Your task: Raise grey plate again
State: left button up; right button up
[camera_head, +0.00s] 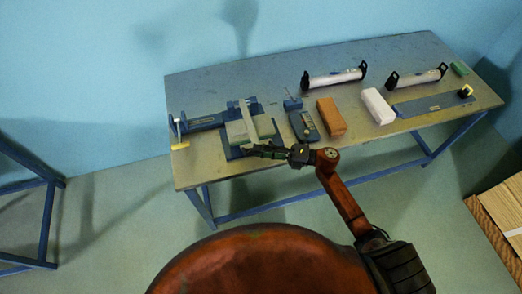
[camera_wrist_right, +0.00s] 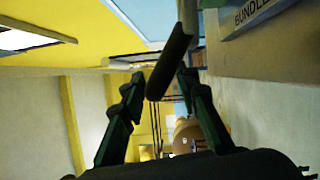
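A greyish-green block-like plate (camera_head: 238,133) sits on a blue base near the table's front left, with a pale upright strip over it. I take it to be the grey plate. My right gripper (camera_head: 258,150) is at its front edge, just over the table edge. In the right wrist view, the fingers of my right gripper (camera_wrist_right: 162,78) are spread. A dark bar (camera_wrist_right: 172,62) shows between them, with a gap on at least one side; I cannot tell which object it belongs to. My left gripper is not in view.
The table (camera_head: 215,172) also holds a blue clamp (camera_head: 205,122), a blue tool (camera_head: 304,125), an orange block (camera_head: 331,117), a white block (camera_head: 378,106) and two white cylinders on black stands (camera_head: 335,77). A label reading "BUNDLE" (camera_wrist_right: 252,12) is close to the right gripper.

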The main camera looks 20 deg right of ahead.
grip_shut()
dwell(0.7)
